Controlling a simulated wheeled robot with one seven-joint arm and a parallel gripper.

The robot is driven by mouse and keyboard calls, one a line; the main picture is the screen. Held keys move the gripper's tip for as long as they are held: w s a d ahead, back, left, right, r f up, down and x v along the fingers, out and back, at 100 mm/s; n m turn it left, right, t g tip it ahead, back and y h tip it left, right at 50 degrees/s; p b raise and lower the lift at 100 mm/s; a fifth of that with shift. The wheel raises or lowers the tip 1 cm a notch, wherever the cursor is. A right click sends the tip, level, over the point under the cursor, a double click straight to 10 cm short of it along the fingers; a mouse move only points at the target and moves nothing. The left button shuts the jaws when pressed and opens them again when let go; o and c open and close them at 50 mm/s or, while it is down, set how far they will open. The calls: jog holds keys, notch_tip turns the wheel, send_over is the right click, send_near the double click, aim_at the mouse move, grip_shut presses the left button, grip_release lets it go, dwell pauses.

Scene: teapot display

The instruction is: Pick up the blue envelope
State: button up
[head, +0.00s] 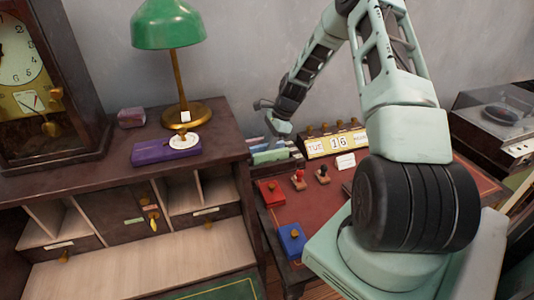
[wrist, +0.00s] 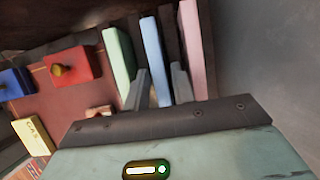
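The blue envelope (wrist: 154,58) stands upright in a row, between a green one (wrist: 119,58) and a pink one (wrist: 192,48). My gripper (wrist: 160,72) is open, with one finger on each side of the blue envelope's near end. I cannot tell whether the fingers touch it. In the head view my gripper (head: 272,122) is over the envelope rack (head: 268,156) at the back of the red-topped desk; the blue envelope is hard to make out there.
A red box (head: 270,192), a blue box (head: 292,238) and small stamps (head: 299,180) stand in front of the rack. A calendar (head: 335,142) stands to its right. A wooden cabinet (head: 225,148) with a green lamp (head: 167,25) is on the left. A grey wall is behind.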

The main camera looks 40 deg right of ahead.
jog(key=shift+f, duration=0.2)
jog(key=shift+c, duration=0.3)
grip_shut()
